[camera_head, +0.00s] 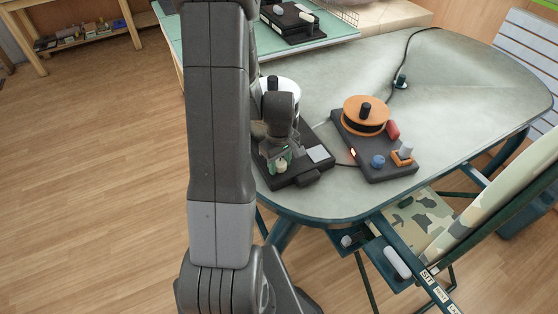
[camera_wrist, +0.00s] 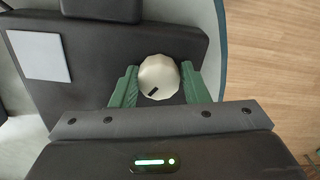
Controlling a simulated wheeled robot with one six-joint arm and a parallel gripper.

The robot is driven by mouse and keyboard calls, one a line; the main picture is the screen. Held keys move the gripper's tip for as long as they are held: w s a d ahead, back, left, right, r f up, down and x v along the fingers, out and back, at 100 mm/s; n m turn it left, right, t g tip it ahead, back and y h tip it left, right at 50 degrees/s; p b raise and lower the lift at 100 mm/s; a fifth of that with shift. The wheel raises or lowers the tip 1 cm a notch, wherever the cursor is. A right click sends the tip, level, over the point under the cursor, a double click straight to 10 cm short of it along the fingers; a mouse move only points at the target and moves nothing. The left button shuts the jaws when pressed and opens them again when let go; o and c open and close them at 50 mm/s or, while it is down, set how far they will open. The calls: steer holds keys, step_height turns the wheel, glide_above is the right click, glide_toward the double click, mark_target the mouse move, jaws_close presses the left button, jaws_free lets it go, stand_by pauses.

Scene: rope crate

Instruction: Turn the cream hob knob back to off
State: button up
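The cream hob knob (camera_wrist: 158,77) is a faceted round knob with a dark pointer mark towards its lower left in the wrist view. It sits on the black hob (camera_wrist: 95,60), and in the head view the small cream knob (camera_head: 281,166) shows at the hob's front left. My gripper (camera_wrist: 160,80) has its two green fingers on either side of the knob. The left finger is very close to the knob, and a narrow gap seems to show at the right finger. In the head view my gripper (camera_head: 280,155) is above the hob, partly hiding it.
A second black hob (camera_head: 375,150) with an orange reel (camera_head: 366,115), a blue knob (camera_head: 377,161) and a lit red light stands to the right. A pale square plate (camera_wrist: 38,56) lies on the near hob. A camouflage chair (camera_head: 425,222) stands at the table's front right.

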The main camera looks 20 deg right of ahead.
mark_target(280, 161)
steer(key=shift+o, duration=0.3)
stand_by(0.5)
steer(key=shift+w+r, duration=0.1)
steer(key=c, duration=1)
steer(key=o, duration=1)
steer(key=shift+r, duration=0.1)
steer(key=shift+r+p, duration=1.75)
steer(key=shift+r, duration=0.65)
